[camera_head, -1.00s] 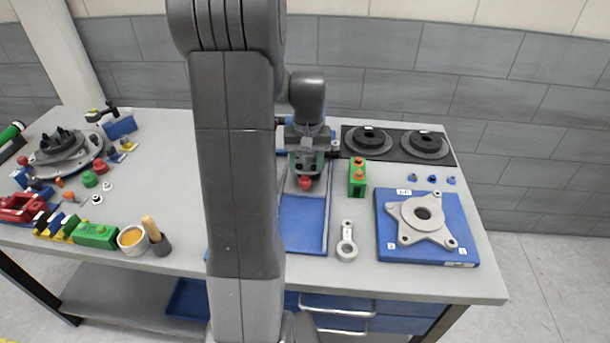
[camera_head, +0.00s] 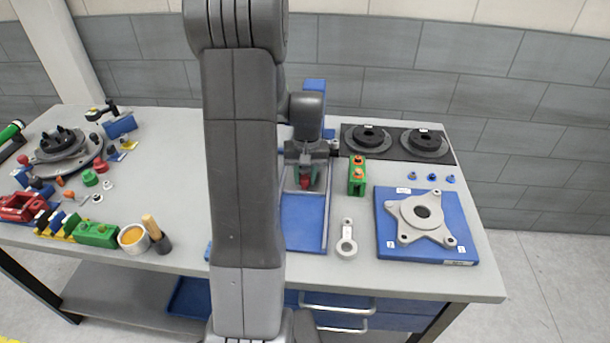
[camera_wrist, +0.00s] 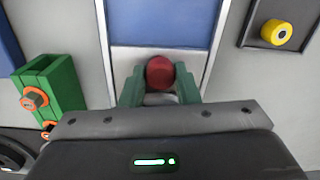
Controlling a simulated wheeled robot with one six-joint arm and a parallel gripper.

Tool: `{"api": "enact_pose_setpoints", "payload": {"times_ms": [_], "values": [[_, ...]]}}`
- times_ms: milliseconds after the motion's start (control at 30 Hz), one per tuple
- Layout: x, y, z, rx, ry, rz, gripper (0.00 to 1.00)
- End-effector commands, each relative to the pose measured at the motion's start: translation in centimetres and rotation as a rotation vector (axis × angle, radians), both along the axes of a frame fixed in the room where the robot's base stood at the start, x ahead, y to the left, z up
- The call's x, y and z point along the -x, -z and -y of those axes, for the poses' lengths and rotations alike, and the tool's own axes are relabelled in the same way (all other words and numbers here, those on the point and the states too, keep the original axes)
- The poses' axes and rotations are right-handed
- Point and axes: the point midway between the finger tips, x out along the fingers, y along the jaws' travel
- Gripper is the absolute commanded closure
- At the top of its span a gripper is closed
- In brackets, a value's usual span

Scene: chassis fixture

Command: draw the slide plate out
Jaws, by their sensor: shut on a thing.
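The red knob (camera_wrist: 160,72) stands on the grey slide plate (camera_wrist: 150,54), which lies in a long channel with a blue floor (camera_head: 303,222). My gripper (camera_wrist: 160,85) has its green fingers on either side of the knob and is shut on it. In the head view my gripper (camera_head: 306,178) is at the far part of the channel, and the knob shows small between the fingers. The blue floor is bare on the near side of the plate. My gripper body hides most of the plate, and my arm hides the channel's left side.
A green block (camera_head: 357,177) with orange buttons stands close to the right of the channel. A grey link (camera_head: 347,240) lies nearer, beside a blue fixture (camera_head: 385,245) with a star-shaped part. A blue upright piece (camera_head: 313,92) stands behind my wrist.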

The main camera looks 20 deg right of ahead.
Motion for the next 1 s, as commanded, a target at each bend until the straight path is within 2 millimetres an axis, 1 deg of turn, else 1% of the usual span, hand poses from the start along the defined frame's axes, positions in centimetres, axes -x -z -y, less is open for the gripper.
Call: {"api": "enact_pose_setpoints", "payload": {"times_ms": [133,267,367,700,800,1000], "values": [[0.1,0.0,-0.1,0.000,0.000,0.000,1.00],[1.0,0.1,-0.5,0.000,0.000,0.001,1.00],[2.3,0.1,-1.1,0.000,0.000,0.000,1.00],[8.8,0.1,-4.3,0.000,0.000,0.000,1.00],[10.4,0.1,-5.0,0.000,0.000,0.001,1.00],[12.8,0.0,-6.2,0.000,0.001,0.000,1.00]]}}
